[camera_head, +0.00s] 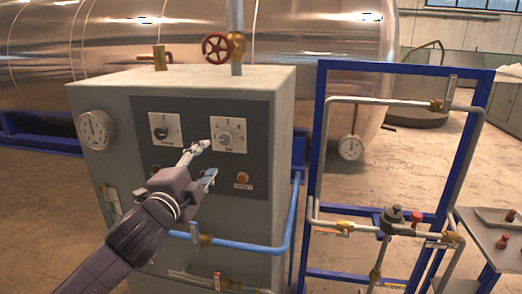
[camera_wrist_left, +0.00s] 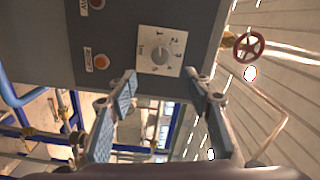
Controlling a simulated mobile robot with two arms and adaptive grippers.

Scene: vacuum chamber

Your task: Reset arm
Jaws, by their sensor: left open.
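My left gripper (camera_head: 205,162) is open in front of the control panel of a grey cabinet (camera_head: 230,82). Nothing shows between its fingers. In the left wrist view the two fingers of the gripper (camera_wrist_left: 165,88) are spread wide, with a square white dial plate with a grey knob (camera_wrist_left: 160,54) beyond them. In the head view this right dial (camera_head: 227,134) is just above and right of the fingertips. A second dial (camera_head: 164,129) is to its left. My right gripper is not in view.
An orange push button (camera_head: 243,178) sits low on the panel. A red hand wheel (camera_head: 217,47) stands above the cabinet. A blue pipe (camera_head: 245,246) crosses the cabinet's front. A blue frame with pipes (camera_head: 318,130) stands to the right, beside a small table (camera_head: 503,252).

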